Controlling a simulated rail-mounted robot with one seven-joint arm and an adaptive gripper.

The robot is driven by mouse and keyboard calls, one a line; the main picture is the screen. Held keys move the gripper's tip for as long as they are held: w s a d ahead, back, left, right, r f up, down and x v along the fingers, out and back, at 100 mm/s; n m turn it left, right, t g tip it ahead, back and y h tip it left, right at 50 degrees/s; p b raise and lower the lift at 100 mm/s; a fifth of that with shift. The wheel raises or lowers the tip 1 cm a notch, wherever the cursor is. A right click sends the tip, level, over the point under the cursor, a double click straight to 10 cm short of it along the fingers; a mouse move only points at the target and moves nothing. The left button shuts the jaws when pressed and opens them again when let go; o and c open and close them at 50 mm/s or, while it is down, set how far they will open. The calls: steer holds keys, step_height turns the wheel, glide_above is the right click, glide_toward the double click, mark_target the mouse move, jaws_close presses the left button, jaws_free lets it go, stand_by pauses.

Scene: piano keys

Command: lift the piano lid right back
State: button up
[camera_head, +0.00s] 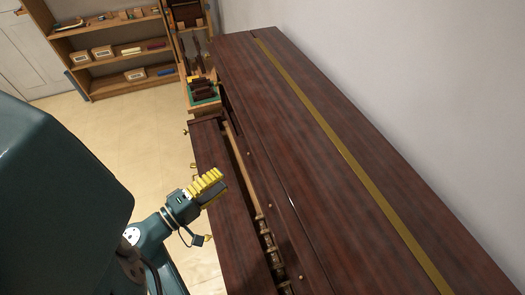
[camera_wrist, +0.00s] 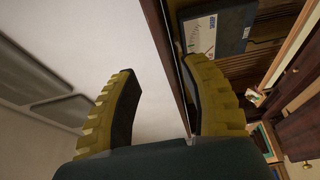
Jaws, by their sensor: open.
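The piano (camera_head: 400,170) has a dark red-brown wooden top, with a long brass hinge strip (camera_head: 335,135) running along it. The lid (camera_head: 290,150), the part on the near side of the strip, appears to lie flat and down. My gripper (camera_head: 208,186), with yellow ribbed fingers, is at the piano's front side, left of the lid in the head view. In the wrist view my gripper (camera_wrist: 160,108) is open. A dark brown edge (camera_wrist: 166,50) runs between its fingers, closer to the right finger. I cannot tell which piano part it is, or whether it touches.
A long slot with a wooden rail (camera_head: 240,158) lies in front of the lid. A tray with a green base (camera_head: 203,100) stands at the piano's far left end. A wooden shelf (camera_head: 118,52) is behind. A pale wall (camera_head: 430,70) stands close behind the piano.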

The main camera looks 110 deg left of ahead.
mark_target(264, 149)
steer(key=p+x, duration=0.1)
steer(key=x, duration=1.5)
steer(key=shift+w+a+r+p, duration=0.15)
steer(key=shift+p, duration=0.2)
jaws_close()
